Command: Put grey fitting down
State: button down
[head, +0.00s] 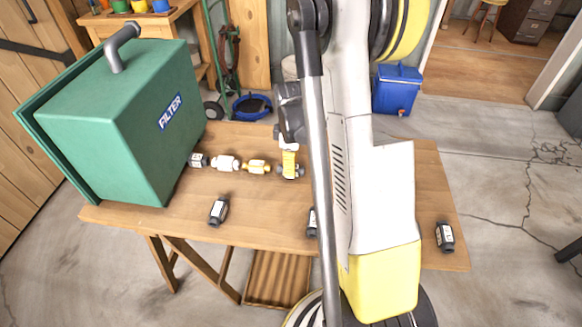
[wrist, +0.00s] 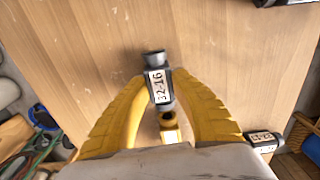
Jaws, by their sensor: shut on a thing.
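The grey fitting (wrist: 157,86), dark with a white label reading 32-16, sits between the yellow fingers of my gripper (wrist: 160,95) in the wrist view. My gripper is shut on it, low over the table. In the head view my gripper (head: 289,163) is at the right end of a row of fittings and mostly hides the held fitting. The yellow fitting (head: 256,167) is just left of it; a yellow fitting end also shows in the wrist view (wrist: 170,128), close against the grey one. I cannot tell whether they are joined.
The row runs through a white fitting (head: 226,163) and a dark fitting (head: 198,160) to the green filter box (head: 120,120). Loose dark fittings lie on the wooden table (head: 265,212): one at front left (head: 218,211), one partly hidden by my arm (head: 312,222), one at right (head: 445,237).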

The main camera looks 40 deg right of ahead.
jog(key=shift+f, duration=0.25)
jog(key=c, duration=1.2)
grip_release()
jog(key=shift+r, duration=0.1)
notch_tip(320, 180, up, 12)
jog(key=p, duration=0.5)
jog(key=s+a+r+m+t, duration=0.3)
jog(key=a+r+m, duration=0.1)
jog(key=a+r, duration=0.75)
jog(key=s+a+r+m+t, duration=0.2)
jog(key=s+a+m+t, duration=0.2)
jog(key=s+a, duration=0.3)
jog(key=shift+s+a+r, duration=0.15)
jog(key=shift+s+a, duration=0.2)
jog(key=shift+a, duration=1.7)
